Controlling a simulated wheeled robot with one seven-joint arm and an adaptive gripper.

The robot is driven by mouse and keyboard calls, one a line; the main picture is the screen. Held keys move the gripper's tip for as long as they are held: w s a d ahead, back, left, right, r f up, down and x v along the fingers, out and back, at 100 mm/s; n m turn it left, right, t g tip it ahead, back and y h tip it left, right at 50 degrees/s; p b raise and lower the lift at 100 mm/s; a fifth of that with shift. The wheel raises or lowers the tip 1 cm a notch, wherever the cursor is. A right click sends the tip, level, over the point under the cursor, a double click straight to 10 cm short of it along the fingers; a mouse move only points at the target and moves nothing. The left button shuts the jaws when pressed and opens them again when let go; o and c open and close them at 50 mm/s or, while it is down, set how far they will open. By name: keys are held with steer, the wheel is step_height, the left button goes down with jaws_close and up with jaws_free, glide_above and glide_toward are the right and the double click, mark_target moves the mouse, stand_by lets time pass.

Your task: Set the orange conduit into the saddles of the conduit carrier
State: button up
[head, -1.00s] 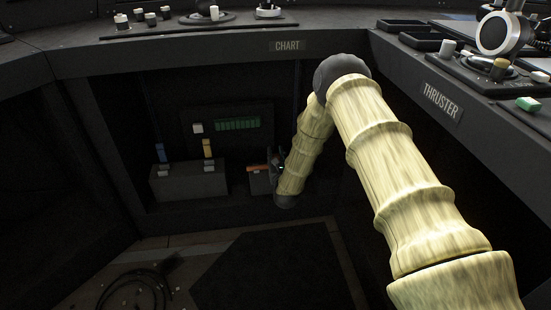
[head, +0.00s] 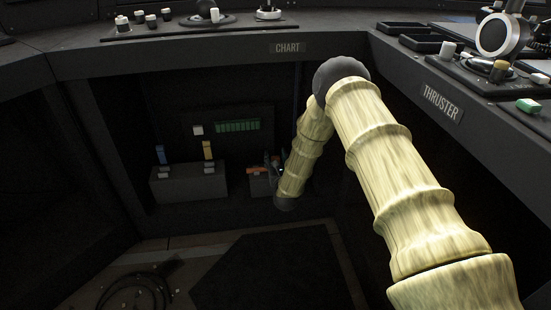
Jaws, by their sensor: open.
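The orange conduit (head: 255,170) is a small orange bar seen inside the dark recess under the CHART counter. It lies at the top of a small dark grey block (head: 260,187), at the left of my gripper. My wrist and fingers hide part of the conduit and block. I cannot tell whether the fingers touch the conduit. The saddles are too small and dark to make out, and I cannot tell for sure whether this block is the conduit carrier.
A wider grey box (head: 190,184) stands to the left with a blue upright piece (head: 160,154) and a yellow one (head: 207,150). A green strip (head: 237,126) is on the back panel. The CHART counter (head: 200,43) overhangs the recess. A coiled cable (head: 135,290) lies on the floor.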

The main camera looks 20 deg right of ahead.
steer(key=shift+a, duration=0.1)
steer(key=shift+s, duration=0.3)
steer(key=s+a+p, duration=0.1)
steer(key=s+p, duration=0.4)
steer(key=s, duration=0.5)
steer(key=shift+a+f, duration=0.3)
steer(key=shift+f, duration=0.05)
